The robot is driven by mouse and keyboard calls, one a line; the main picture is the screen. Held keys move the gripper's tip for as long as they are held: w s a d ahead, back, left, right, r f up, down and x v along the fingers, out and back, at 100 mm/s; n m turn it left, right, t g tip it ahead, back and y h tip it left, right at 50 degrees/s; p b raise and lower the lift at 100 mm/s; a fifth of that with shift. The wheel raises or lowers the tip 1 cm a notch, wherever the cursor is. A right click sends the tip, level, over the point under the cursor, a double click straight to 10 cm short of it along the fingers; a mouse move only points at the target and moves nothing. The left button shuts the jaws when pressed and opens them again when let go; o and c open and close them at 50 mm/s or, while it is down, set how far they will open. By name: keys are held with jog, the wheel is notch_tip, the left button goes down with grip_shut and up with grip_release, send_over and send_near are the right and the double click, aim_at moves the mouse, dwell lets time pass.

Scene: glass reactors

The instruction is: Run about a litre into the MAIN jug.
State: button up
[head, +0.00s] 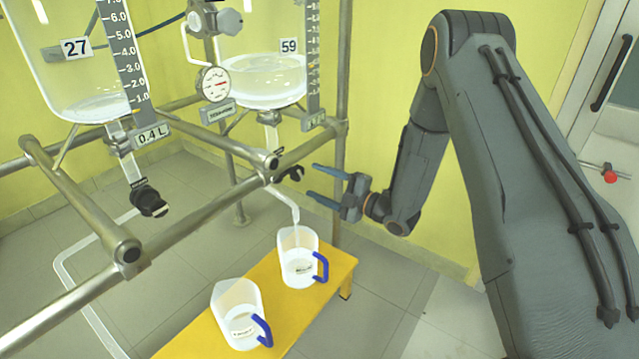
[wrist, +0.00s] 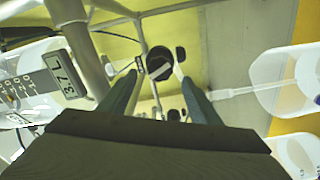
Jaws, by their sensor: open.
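My gripper (head: 316,183) is open and empty, its fingers pointing at the black tap handle (head: 290,174) under reactor 59 (head: 262,78). In the wrist view a dark round handle (wrist: 160,63) shows between and beyond the fingertips (wrist: 160,85). From this tap a pale outlet pipe (head: 284,198) slopes down over the rear jug (head: 299,262), which has a blue handle. A second blue-handled jug (head: 238,310) stands in front. Both jugs carry small labels that I cannot read clearly. I cannot tell whether liquid is running.
Reactor 27 (head: 80,60) has its own black tap (head: 149,201) and a display reading 0.4 L (head: 152,134). A display in the wrist view appears to read 3.7 L (wrist: 66,74). Steel rails (head: 190,232) frame the taps. The jugs stand on a yellow bench (head: 283,325).

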aim_at(300, 175)
dwell(0.4)
jog(key=shift+w+a+f+m+b, duration=0.1)
jog(key=shift+w+a+m+b, duration=0.75)
jog(key=shift+m+b, duration=1.25)
jog(key=shift+w+a+m+b, duration=0.6)
jog(key=shift+a+m+b, duration=0.7)
jog(key=shift+m, duration=1.4)
jog(key=shift+w+a+f+m+b, duration=0.1)
jog(key=shift+w+a+m+b, duration=0.6)
jog(key=shift+m+b, duration=1.55)
jog(key=c, duration=0.9)
jog(key=shift+d, duration=0.35)
jog(key=shift+c, duration=0.8)
jog(key=shift+a+r+m+p, duration=0.1)
jog(key=shift+a+m+p, duration=0.15)
jog(key=shift+p, duration=0.05)
